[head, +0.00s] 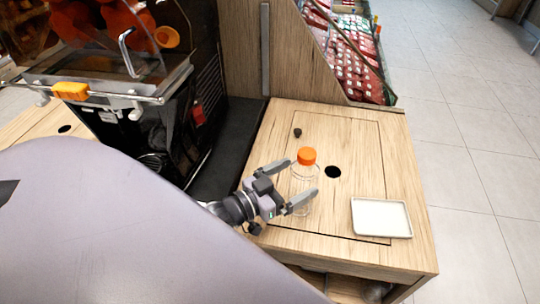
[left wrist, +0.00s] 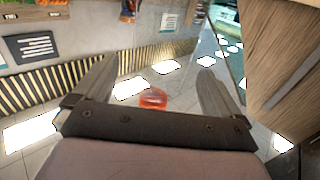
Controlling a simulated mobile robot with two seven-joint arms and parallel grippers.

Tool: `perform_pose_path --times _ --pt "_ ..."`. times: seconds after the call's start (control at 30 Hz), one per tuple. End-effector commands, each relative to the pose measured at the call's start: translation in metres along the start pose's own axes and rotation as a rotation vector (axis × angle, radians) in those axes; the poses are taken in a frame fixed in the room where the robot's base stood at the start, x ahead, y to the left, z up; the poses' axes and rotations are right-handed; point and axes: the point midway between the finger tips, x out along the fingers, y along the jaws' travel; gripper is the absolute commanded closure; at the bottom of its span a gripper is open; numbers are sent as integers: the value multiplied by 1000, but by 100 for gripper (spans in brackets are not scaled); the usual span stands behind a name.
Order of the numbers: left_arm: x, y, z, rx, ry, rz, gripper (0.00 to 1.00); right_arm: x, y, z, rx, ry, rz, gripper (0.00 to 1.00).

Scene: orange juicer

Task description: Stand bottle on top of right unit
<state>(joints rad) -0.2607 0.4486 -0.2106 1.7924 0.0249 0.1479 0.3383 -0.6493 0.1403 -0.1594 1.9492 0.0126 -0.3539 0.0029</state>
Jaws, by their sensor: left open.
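A clear bottle (head: 302,178) with an orange cap (head: 307,156) stands upright on the wooden top of the right unit (head: 350,140). My left gripper (head: 300,182) is open, with one finger on each side of the bottle. I cannot tell whether either finger touches it. The clear body is hard to make out there. My right gripper is not in view.
A white tray (head: 381,218) lies at the unit's right front. A dark round hole (head: 333,172) is close to the bottle, and a small black knob (head: 297,132) is farther back. The juicer (head: 150,90) stands at the left. Bare wood lies behind and right of the hole.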

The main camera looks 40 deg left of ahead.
Motion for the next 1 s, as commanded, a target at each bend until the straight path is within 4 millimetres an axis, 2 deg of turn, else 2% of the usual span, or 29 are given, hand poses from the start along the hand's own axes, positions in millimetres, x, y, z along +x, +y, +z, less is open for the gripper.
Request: perform_pose_path --times 0.2,0.4,0.6,1.0 --pt "-36 0 1 0 -3 0 2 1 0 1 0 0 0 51" --pt "-58 0 0 -1 -1 0 2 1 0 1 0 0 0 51" --pt "-67 0 0 -1 0 0 2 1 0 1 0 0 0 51" --pt "-68 0 0 0 1 0 2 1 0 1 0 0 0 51"
